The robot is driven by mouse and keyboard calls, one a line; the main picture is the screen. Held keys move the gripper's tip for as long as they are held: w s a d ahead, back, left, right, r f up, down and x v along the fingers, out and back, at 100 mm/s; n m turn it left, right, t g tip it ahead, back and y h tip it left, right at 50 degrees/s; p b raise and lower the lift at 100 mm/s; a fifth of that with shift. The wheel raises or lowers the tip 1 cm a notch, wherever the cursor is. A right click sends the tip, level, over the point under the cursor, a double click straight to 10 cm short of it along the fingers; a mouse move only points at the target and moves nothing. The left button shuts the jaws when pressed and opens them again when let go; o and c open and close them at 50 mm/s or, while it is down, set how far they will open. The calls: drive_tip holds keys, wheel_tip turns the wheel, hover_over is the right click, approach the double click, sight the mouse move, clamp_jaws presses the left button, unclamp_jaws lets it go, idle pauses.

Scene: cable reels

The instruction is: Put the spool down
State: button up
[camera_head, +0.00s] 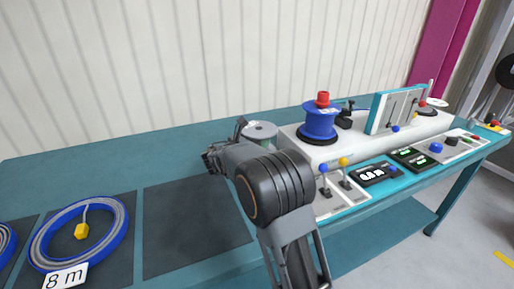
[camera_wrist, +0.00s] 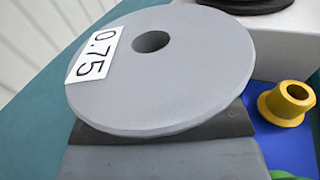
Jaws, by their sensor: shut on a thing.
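The grey spool (camera_head: 262,130) shows just beyond my wrist in the head view, over the back of the bench. In the wrist view the spool (camera_wrist: 185,85) fills the middle, with its round flange, dark centre hole and a white "0.75" label. My gripper (camera_wrist: 165,128) is shut on the spool, its dark and grey parts showing below the flange. My arm hides most of the gripper in the head view. I cannot tell whether the spool touches anything beneath it.
The teal bench (camera_head: 100,165) has a bare dark mat (camera_head: 190,228) left of my arm. A blue cable coil (camera_head: 122,232) lies further left by an "8 m" card (camera_head: 66,278). A white machine (camera_head: 370,140) with a blue spool (camera_head: 319,125) stands right.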

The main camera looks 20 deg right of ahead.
drive_tip(key=shift+f+b, duration=0.3)
drive_tip(key=shift+f, duration=1.15)
drive_tip(key=shift+f, duration=0.15)
drive_tip(key=o, duration=1.4)
drive_tip(key=shift+r, duration=0.2)
drive_tip(key=p+v, duration=0.1)
drive_tip(key=v, duration=1.1)
drive_tip(key=shift+f+p, duration=0.15)
drive_tip(key=shift+p, duration=0.15)
